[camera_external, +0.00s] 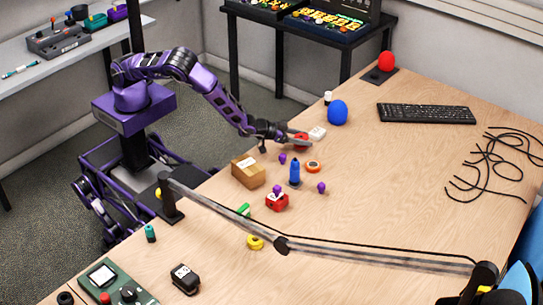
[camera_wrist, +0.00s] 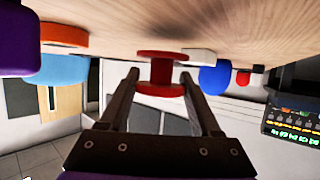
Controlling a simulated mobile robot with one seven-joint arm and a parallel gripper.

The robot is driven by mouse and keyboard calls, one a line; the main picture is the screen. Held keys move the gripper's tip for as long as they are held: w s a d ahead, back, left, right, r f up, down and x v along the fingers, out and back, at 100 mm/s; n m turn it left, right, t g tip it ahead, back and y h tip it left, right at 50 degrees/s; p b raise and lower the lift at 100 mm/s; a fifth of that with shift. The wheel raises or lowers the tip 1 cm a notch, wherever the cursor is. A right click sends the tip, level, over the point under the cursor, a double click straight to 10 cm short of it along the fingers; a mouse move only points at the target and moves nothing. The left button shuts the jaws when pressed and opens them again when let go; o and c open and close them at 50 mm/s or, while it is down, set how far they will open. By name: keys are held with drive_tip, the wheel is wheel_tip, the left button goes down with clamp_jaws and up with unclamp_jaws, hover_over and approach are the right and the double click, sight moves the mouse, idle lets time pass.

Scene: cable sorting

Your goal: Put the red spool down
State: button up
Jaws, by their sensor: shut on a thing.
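The red spool (camera_external: 301,141) is held at the end of my arm, near the table's left edge. My gripper (camera_external: 298,136) is shut on it. In the wrist view, which shows the table upside down at the top, the red spool (camera_wrist: 162,74) sits between the two fingers of my gripper (camera_wrist: 162,82), with one flange facing the table. A dark shadow lies on the wood close to it. I cannot tell whether the spool touches the table (camera_external: 380,165).
Close by are a white block (camera_external: 317,133), a blue ball (camera_external: 337,112), an orange ring (camera_external: 313,167), a purple piece (camera_external: 282,158), a blue bottle-like piece (camera_external: 295,173) and a cardboard box (camera_external: 248,171). A black keyboard (camera_external: 426,113) and loose black cables (camera_external: 490,165) lie farther right. The table's middle right is clear.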

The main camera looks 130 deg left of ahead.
drive_tip(key=shift+f, duration=0.3)
drive_tip(key=shift+f, duration=0.1)
drive_tip(key=shift+f+b, duration=0.3)
drive_tip(key=shift+b, duration=0.2)
drive_tip(key=shift+f, duration=0.2)
drive_tip(key=o, duration=1.3)
drive_tip(key=shift+o, duration=0.2)
drive_tip(key=shift+r, duration=0.1)
drive_tip(key=shift+r+p, duration=0.25)
drive_tip(key=shift+p, duration=0.05)
drive_tip(key=p+v, duration=0.1)
drive_tip(key=v, duration=1.1)
drive_tip(key=shift+r, duration=0.25)
